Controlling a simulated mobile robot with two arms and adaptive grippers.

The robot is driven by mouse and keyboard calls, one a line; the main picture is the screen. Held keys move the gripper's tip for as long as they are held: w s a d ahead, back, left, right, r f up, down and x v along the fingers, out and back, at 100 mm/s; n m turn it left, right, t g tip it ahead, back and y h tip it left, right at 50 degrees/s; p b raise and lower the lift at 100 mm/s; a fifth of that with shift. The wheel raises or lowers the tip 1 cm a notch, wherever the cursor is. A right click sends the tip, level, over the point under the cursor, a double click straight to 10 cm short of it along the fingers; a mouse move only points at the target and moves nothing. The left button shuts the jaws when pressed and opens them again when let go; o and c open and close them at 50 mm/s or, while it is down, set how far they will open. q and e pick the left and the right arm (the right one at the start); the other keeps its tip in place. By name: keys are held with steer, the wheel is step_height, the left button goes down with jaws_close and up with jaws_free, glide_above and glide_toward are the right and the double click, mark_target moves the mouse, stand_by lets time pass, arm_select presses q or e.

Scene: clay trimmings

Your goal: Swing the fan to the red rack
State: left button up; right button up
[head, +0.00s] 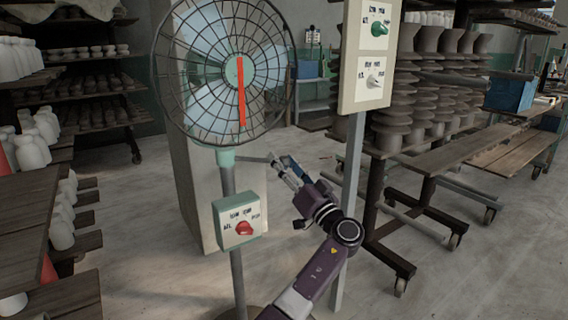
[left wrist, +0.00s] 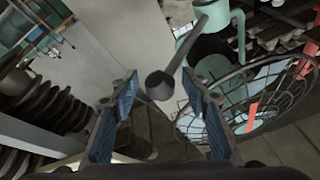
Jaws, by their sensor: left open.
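The fan (head: 225,72) has a round wire cage, a teal hub and a red vertical strip, and stands on a grey pole at left of centre in the head view. A grey handle (head: 254,158) sticks out to the right from below its cage. My left gripper (head: 281,164) is at the handle's outer end. In the left wrist view, its blue-padded jaws (left wrist: 160,92) are open on either side of the handle's dark round end (left wrist: 160,85), with gaps visible. The fan cage (left wrist: 245,98) shows at right there. I cannot pick out a red rack. My right gripper is not in view.
A box with a red knob (head: 244,228) is on the fan pole. A panel (head: 368,55) with green and white knobs stands on a post right of my arm. Shelves of white bottles (head: 38,135) are at left, a wheeled bench (head: 440,160) at right. The middle floor is clear.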

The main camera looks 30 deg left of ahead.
arm_select(q)
steer(key=shift+a, duration=0.1)
steer(key=c, duration=0.7)
jaws_close()
steer(key=shift+f, duration=0.1)
